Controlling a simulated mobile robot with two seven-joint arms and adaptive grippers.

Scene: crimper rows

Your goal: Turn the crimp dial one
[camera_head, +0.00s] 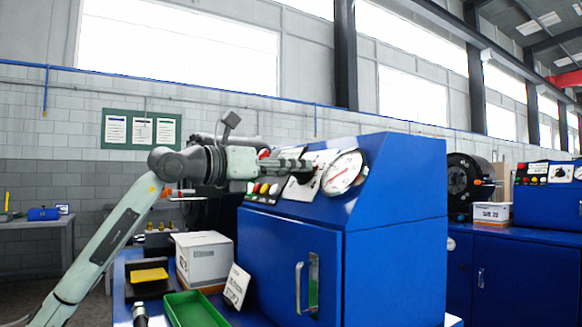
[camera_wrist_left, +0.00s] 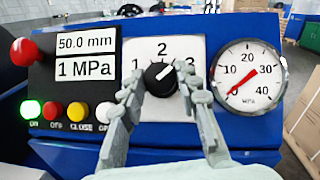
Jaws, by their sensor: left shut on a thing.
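The crimp dial (camera_wrist_left: 160,79) is a round black knob on a white plate marked 1, 2 and 3 in the left wrist view. My left gripper (camera_head: 298,166) reaches the sloped panel of the blue crimper (camera_head: 398,185). Its two fingers stand on either side of the dial and are shut on it. In the head view the fingers hide most of the dial. My right gripper is in neither view.
Right of the dial is a pressure gauge (camera_wrist_left: 248,76), needle near 0. Left is a display (camera_wrist_left: 86,55) reading 50.0 mm and 1 MPa, a red knob (camera_wrist_left: 24,52) and a row of buttons, the green one lit. A white box (camera_head: 204,262) and green tray (camera_head: 195,309) stand below my arm.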

